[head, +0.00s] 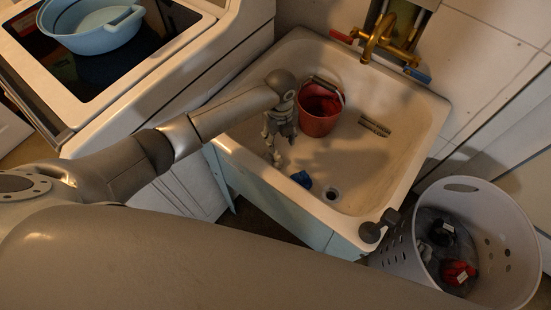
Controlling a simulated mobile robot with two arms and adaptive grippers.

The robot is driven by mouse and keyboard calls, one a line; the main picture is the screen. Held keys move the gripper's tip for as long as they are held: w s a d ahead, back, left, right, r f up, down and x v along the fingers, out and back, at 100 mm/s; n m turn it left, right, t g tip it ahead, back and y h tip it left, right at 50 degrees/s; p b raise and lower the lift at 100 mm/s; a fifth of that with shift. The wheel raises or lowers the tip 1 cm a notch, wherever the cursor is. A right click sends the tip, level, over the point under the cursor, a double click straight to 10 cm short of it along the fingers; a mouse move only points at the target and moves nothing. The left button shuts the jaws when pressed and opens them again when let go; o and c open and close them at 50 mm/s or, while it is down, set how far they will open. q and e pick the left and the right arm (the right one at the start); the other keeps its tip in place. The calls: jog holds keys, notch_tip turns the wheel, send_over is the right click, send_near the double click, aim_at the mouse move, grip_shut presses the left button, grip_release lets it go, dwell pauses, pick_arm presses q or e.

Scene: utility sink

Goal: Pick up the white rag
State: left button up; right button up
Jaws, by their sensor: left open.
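I cannot make out a white rag for certain in the head view; against the pale sink (405,150) it would be hard to tell apart. My left gripper (277,160) hangs fingers down over the left side of the sink basin, open, with nothing seen between its fingers. My right gripper cannot be made out.
A brass faucet (377,42) is at the back wall. A white perforated basket (508,225) holding dark and red cloths stands right. A light blue tub (97,27) is upper left.

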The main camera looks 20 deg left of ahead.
aim_at(278, 157)
pick_arm(q)
notch_tip(278, 157, down, 10)
jog(key=shift+s+f, duration=0.1)
jog(key=shift+f, duration=0.1)
dwell(0.4)
jog(key=c, duration=0.9)
grip_shut()
jog(key=shift+r, duration=0.1)
